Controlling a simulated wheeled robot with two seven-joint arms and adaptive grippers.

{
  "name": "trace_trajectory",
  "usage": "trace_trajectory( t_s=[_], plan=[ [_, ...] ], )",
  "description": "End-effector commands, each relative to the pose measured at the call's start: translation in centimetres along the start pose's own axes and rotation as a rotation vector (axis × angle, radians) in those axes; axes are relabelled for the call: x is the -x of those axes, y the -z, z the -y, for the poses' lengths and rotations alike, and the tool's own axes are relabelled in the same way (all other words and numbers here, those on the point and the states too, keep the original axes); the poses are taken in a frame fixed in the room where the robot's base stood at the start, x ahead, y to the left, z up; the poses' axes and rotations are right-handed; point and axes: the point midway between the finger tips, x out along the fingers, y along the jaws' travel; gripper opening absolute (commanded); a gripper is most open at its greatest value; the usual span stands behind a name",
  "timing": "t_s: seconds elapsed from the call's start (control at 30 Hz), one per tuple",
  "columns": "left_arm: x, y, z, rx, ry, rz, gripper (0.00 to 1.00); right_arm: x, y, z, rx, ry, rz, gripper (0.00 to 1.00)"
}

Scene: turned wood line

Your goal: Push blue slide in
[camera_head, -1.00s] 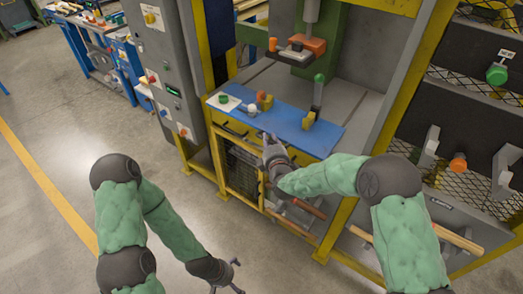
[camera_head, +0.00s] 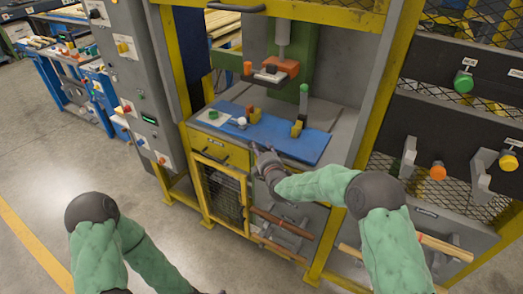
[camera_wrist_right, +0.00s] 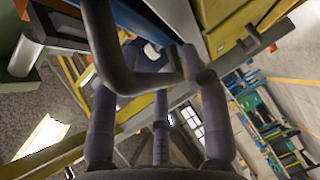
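The blue slide (camera_head: 284,139) is a flat blue plate on the machine bed, with yellow blocks and a green-topped post on it. Its front part extends to the bed's front edge. My right gripper (camera_head: 265,154) is just in front of the slide's front edge. In the right wrist view its fingers (camera_wrist_right: 160,90) are spread apart, with a dark bent handle bar (camera_wrist_right: 110,55) across them. Blue shows behind the bar. I cannot tell whether the fingers touch the bar. Only a sliver of my left gripper shows at the bottom edge of the head view.
A yellow frame post (camera_head: 370,90) stands right of the bed, and a grey control cabinet (camera_head: 130,80) left of it. A meshed yellow door (camera_head: 218,187) and rods on brackets (camera_head: 285,222) are below. Floor at the lower left is open.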

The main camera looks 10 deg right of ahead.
Motion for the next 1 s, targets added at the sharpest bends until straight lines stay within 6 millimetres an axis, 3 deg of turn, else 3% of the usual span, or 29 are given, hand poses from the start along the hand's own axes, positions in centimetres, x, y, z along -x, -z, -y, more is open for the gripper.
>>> trace_trajectory(
  t_s=[0.33, 0.8, 1.0],
  plan=[
    [0.0, 0.0, 0.0, 0.000, 0.000, 0.000, 1.00, 1.5, 0.0, -0.1, -0.001, -0.002, 0.001, 0.46],
    [0.0, 0.0, 0.0, 0.000, 0.000, 0.000, 1.00, 9.0, 0.0, 0.0, 0.000, 0.000, 0.000, 0.46],
    [0.0, 0.0, 0.0, 0.000, 0.000, 0.000, 1.00, 11.2, 0.0, 0.0, 0.000, 0.000, 0.000, 0.46]
  ],
)
